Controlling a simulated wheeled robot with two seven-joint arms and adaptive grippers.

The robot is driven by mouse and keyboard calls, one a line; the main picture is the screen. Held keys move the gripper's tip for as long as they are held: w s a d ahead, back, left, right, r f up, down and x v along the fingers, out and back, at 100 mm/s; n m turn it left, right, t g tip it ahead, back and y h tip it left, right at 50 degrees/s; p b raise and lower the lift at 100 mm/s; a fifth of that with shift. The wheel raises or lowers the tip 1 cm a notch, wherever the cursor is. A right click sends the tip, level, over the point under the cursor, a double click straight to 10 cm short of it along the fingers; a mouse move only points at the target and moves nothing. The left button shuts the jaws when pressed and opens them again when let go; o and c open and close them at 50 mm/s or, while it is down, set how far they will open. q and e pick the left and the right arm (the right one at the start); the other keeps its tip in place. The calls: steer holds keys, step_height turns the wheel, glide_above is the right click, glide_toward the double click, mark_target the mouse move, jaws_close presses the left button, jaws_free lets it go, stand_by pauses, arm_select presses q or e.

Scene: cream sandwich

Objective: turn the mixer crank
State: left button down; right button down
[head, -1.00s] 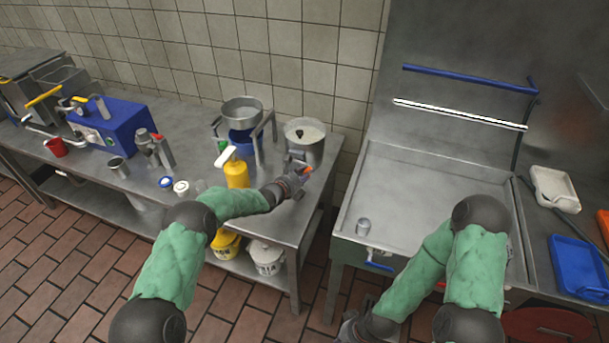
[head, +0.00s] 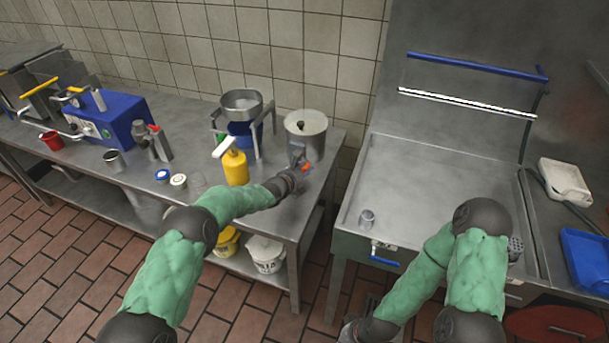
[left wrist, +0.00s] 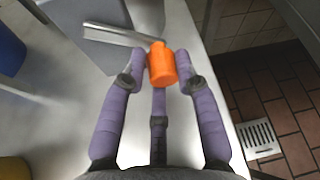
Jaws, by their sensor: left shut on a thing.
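The mixer is a round metal pot (head: 306,138) with a dark knob on top, near the right end of the left counter. Its crank shows in the left wrist view as a flat metal bar (left wrist: 115,34) ending in an orange knob (left wrist: 162,67). The orange knob also shows small in the head view (head: 307,166). My left gripper (head: 297,173) is shut on the knob, with its purple fingers around it. My right gripper (head: 362,318) is low at the bottom of the head view, mostly hidden by its wrist; its fingers are unclear.
A yellow pump bottle (head: 235,168) and a metal bowl on a stand (head: 242,103) are close to my left forearm. A blue machine (head: 108,119) stands farther left.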

arm_select(q)
steer(key=shift+f+m+b, duration=0.4)
steer(key=shift+f+b, duration=0.15)
steer(key=shift+b, duration=0.05)
steer(key=shift+a+f+m+y, duration=0.2)
steer(key=shift+a+m+y, duration=0.05)
steer(key=shift+m+y, duration=0.3)
steer(key=shift+f, duration=0.1)
steer(key=c, duration=1)
jaws_free()
steer(key=shift+a, duration=0.1)
steer(key=shift+r, duration=0.2)
steer(key=shift+s+a+r, duration=0.25)
steer(key=shift+s, duration=0.05)
steer(key=shift+d+f+v, duration=0.1)
steer(key=shift+v, duration=2.65)
steer(key=shift+d+f+v, duration=0.1)
steer(key=shift+d+v, duration=0.05)
steer(key=shift+v, duration=2.55)
steer(key=shift+s, duration=0.2)
